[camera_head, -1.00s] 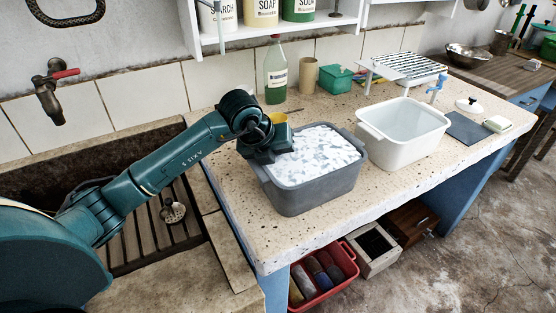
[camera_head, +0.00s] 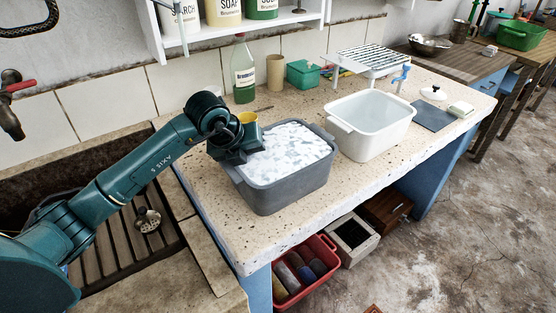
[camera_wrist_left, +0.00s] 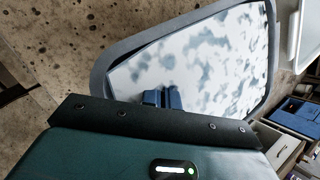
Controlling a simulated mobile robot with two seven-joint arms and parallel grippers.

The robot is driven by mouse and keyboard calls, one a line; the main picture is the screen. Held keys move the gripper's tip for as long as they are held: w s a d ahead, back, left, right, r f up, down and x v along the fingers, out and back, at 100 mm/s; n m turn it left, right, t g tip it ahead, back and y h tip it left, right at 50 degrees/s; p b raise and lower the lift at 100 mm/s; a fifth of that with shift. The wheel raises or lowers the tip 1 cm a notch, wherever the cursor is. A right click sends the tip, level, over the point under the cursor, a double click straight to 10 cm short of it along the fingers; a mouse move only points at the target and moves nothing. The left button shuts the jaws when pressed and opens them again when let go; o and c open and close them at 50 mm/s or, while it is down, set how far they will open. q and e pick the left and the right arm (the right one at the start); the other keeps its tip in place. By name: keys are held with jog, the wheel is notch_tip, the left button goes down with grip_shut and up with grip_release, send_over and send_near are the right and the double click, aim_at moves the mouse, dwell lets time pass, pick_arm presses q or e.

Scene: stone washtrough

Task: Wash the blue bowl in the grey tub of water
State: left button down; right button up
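The grey tub (camera_head: 283,196) stands on the speckled counter, filled with water under white suds (camera_head: 290,150); its rim also shows in the left wrist view (camera_wrist_left: 112,50). My left gripper (camera_head: 246,152) is over the tub's left side, pointing down at the suds. In the left wrist view its two dark blue fingers (camera_wrist_left: 162,98) are close together at the suds. Their tips, and anything between them, are hidden. I cannot see the blue bowl in any view; the suds hide what is under them. My right gripper is not in view.
A white tub (camera_head: 372,140) stands right of the grey tub, with a white rack (camera_head: 368,62) behind it. A green bottle (camera_head: 243,72), a tan cup (camera_head: 275,72) and a green box (camera_head: 302,73) line the wall. A sink with slats (camera_head: 125,240) lies left.

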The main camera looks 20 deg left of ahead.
pick_arm(q)
jog(key=shift+s+d+f+g+p, duration=0.25)
jog(key=shift+f+g+p, duration=0.05)
jog(key=shift+f+p, duration=0.15)
jog(key=shift+w+r+p, duration=0.15)
jog(key=shift+r+p, duration=0.4)
jog(key=shift+r, duration=0.1)
jog(key=shift+a+r+p, duration=0.2)
jog(key=shift+r+p, duration=1.45)
jog(key=shift+r, duration=1.15)
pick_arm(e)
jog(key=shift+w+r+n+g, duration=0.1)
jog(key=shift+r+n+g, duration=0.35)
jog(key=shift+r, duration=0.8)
pick_arm(q)
jog(key=shift+r, duration=0.1)
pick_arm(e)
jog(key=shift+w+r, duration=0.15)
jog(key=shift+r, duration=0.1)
